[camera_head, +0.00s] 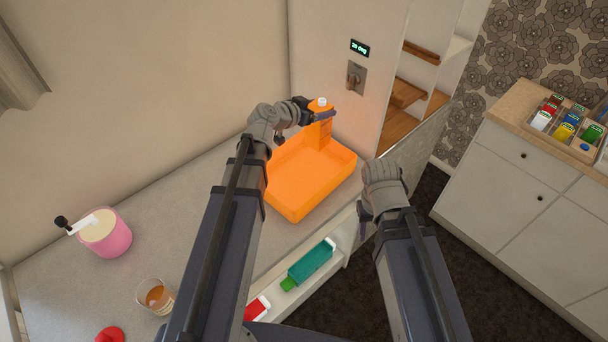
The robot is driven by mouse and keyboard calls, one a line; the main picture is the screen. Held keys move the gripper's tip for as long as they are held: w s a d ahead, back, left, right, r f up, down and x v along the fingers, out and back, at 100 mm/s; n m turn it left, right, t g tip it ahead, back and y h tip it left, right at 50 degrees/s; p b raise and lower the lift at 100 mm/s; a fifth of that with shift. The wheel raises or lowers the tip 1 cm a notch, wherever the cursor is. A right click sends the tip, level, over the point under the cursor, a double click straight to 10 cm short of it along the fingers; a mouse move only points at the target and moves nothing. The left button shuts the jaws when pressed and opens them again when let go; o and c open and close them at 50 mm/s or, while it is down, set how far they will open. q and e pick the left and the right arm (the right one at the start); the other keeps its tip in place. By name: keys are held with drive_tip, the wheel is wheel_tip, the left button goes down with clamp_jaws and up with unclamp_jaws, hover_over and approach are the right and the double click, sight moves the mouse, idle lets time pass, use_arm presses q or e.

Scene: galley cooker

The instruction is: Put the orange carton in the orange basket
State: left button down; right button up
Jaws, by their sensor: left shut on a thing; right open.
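The orange carton (318,130), with a white cap, is upright at the back of the orange basket (290,203). My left gripper (316,114) is shut on the carton near its top, coming from the left. The carton's lower end shows within or just above the basket's back part; I cannot tell whether it touches the floor of the basket. The basket is a shallow open tray on the counter, and the rest of it looks empty. My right gripper (364,212) is open and empty, to the right of the basket past the counter's edge.
A pink pot (106,236) and a glass of amber drink (156,296) stand on the counter at left, with a red item (110,335) near the front. A teal bottle (310,263) lies on a shelf below the counter. A wall panel stands behind the basket.

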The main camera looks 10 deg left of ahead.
sight(313, 137)
use_arm(q)
drive_tip(key=shift+s+d+r, duration=0.1)
drive_tip(key=shift+s, duration=0.4)
drive_tip(key=f+b, duration=0.6)
drive_tip(key=shift+w+f, duration=0.2)
drive_tip(key=shift+f, duration=0.05)
drive_tip(key=shift+b, duration=0.3)
wheel_tip(313, 137, down, 4)
drive_tip(key=b, duration=0.3)
drive_tip(key=shift+b, duration=0.4)
drive_tip(key=shift+r, duration=0.2)
drive_tip(key=shift+f, duration=0.15)
unclamp_jaws()
